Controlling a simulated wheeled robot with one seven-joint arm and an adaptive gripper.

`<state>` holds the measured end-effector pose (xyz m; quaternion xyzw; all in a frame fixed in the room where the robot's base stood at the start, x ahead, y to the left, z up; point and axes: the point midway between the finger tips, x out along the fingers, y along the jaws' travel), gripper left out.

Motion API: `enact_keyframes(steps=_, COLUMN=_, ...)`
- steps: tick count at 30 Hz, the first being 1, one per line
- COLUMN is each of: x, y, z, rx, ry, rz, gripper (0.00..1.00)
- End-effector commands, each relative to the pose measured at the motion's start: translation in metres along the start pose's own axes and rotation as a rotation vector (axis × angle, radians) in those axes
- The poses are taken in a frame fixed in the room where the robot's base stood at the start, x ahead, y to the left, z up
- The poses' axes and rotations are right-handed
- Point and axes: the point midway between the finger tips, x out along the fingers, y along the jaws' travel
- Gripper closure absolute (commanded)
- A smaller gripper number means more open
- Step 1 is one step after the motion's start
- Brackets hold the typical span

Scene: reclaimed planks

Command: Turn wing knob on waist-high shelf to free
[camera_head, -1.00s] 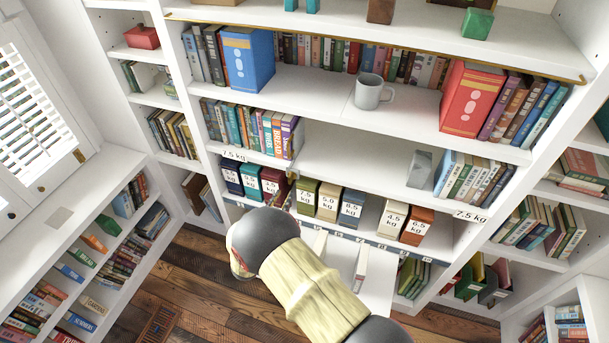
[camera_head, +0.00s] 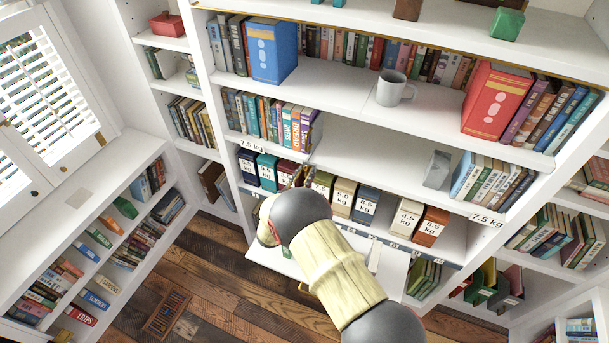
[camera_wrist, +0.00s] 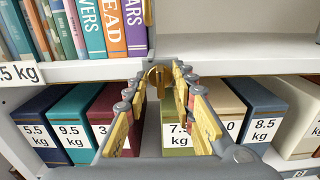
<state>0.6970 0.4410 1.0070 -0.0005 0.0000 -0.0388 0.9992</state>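In the wrist view my gripper (camera_wrist: 159,80) is open. Its yellow-padded fingers stand on either side of the knob, with a gap visible on each side. Whether the fingertips reach past the knob is hard to tell.
Labelled weight boxes (camera_wrist: 70,115) stand just below, behind my fingers. Books (camera_wrist: 95,28) fill the shelf's left part; its middle is bare. A grey mug (camera_head: 391,88) stands on the shelf above. A white fold-out board (camera_head: 388,268) juts out under my arm.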

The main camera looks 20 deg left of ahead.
Motion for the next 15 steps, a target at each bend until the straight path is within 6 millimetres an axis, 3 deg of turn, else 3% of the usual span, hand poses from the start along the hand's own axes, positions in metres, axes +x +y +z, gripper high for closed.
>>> enact_keyframes(steps=15, x=-0.0002, y=-0.0002, z=0.0001, rx=0.001, ry=0.0, rz=-0.001, gripper=1.0)
